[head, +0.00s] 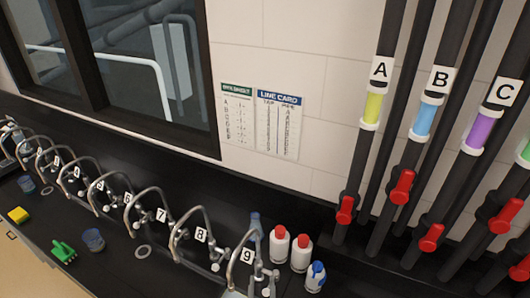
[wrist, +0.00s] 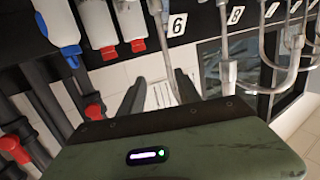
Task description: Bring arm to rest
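My gripper (wrist: 159,90) shows in the wrist view, which looks upside down. Its two dark fingers stand apart with nothing held between them, so it is open. White printed paper on the wall shows behind the gap. Its green body with a lit purple indicator fills the bottom of that view. My arm and gripper are not visible in the head view.
In the head view, a row of numbered curved taps (head: 133,205) lines the black counter. Red-capped bottles (head: 279,245) and a blue-capped bottle (head: 315,277) stand beside tap 9. Dark pipes with red valve handles (head: 401,187) rise at right. A green brush (head: 63,252) and yellow sponge (head: 18,215) lie at left.

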